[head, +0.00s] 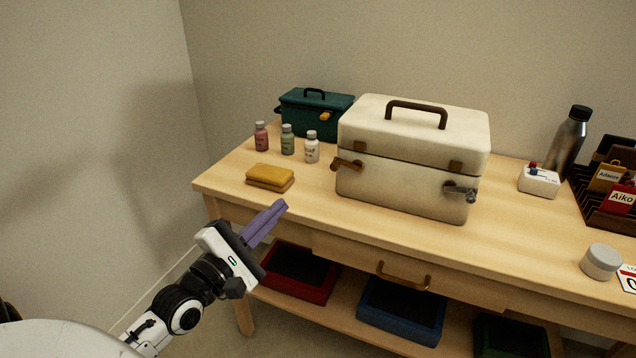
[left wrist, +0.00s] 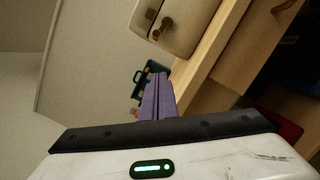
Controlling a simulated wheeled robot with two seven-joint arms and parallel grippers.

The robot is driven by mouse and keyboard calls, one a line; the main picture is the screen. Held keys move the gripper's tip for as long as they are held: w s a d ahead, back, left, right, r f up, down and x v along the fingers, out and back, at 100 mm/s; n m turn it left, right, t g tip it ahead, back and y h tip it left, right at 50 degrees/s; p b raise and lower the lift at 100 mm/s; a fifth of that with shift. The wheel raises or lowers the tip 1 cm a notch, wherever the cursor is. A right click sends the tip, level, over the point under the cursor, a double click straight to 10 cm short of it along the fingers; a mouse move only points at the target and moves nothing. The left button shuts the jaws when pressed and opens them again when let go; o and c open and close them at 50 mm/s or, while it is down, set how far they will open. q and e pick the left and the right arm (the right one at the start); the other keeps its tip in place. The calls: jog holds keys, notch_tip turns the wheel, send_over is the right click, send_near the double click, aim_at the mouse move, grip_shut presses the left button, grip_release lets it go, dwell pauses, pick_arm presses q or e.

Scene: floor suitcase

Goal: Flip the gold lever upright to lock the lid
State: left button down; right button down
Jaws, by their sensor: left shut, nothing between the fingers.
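A cream case (head: 412,145) with a brown handle stands shut on the wooden table. On its front left is a gold-brown lever (head: 347,164), lying roughly sideways across the seam below the lid. On its front right is a silver-grey lever latch (head: 460,192). In the left wrist view the case (left wrist: 190,18) is at the top, with a brown lever (left wrist: 160,30) on its front. My left gripper (head: 279,206), with purple fingers, is shut and empty in front of the table's left front edge, apart from the case. My right gripper is out of view.
A steel flask (head: 570,140) and white box (head: 539,181) stand right. A drawer handle (head: 404,275) sticks out below the tabletop.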

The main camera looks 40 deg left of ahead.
pick_arm(q)
jog(key=shift+w, duration=0.1)
jog(key=w, duration=0.3)
jog(key=w+b, duration=0.1)
jog(key=w, duration=0.2)
jog(key=w+r, duration=0.1)
jog(key=w, duration=0.2)
jog(key=shift+w+a, duration=0.2)
jog(key=shift+a, duration=0.1)
jog(key=d+r, duration=0.1)
jog(key=w+d+r, duration=0.1)
jog(key=shift+d, duration=0.3)
jog(key=shift+w+d+r, duration=0.1)
jog(key=shift+d+r, duration=0.1)
jog(key=shift+d, duration=0.1)
